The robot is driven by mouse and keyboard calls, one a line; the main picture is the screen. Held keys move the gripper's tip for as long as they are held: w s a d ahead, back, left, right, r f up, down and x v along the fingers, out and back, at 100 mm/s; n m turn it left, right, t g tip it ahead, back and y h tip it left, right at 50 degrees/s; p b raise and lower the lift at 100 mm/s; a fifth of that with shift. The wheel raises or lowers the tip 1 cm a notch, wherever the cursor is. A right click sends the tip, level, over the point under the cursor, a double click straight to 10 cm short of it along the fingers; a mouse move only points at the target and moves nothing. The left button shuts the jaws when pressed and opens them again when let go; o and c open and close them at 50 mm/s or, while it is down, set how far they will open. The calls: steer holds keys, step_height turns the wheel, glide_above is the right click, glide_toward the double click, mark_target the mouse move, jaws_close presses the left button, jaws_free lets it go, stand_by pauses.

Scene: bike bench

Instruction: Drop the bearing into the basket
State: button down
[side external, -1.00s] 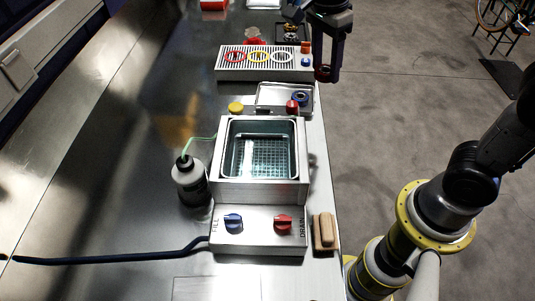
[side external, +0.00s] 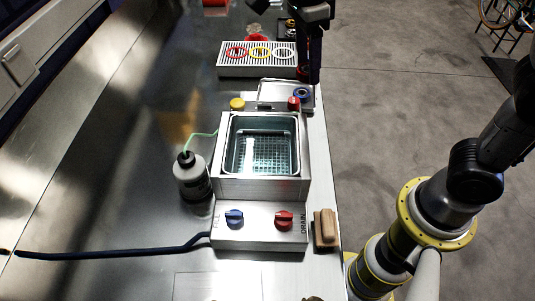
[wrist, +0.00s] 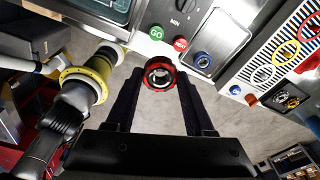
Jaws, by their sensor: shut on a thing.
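My gripper (wrist: 160,76) is shut on a red-rimmed bearing (wrist: 160,72), which sits between the fingertips in the wrist view. In the side external view my gripper (side external: 309,78) hangs at the right bench edge, beside the slotted rack and beyond the small tray; the bearing is mostly hidden there. The wire-mesh basket (side external: 262,156) sits inside the open steel bath (side external: 218,160), nearer the side camera than my gripper. Only a corner of the bath (wrist: 132,22) shows at the top of the wrist view.
A small tray (side external: 268,91) behind the bath holds a blue ring (side external: 302,94). The slotted rack (side external: 228,67) carries red, yellow and white rings. A bottle (side external: 191,178) with a green tube stands left of the bath. A wooden-backed brush (side external: 325,228) lies at the right edge.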

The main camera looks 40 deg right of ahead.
steer(key=s+a+n, duration=0.3)
steer(key=s+a, duration=0.1)
steer(key=a, duration=1)
steer(key=shift+s+d+f, duration=0.1)
steer(key=shift+f, duration=1.25)
steer(key=shift+s+f, duration=0.1)
steer(key=shift+f, duration=1.2)
steer(key=shift+c, duration=1)
jaws_free()
steer(key=shift+r, duration=0.1)
step_height(320, 180, up, 14)
steer(key=a, duration=0.1)
steer(key=shift+w+a+f, duration=0.2)
steer(key=shift+a, duration=0.1)
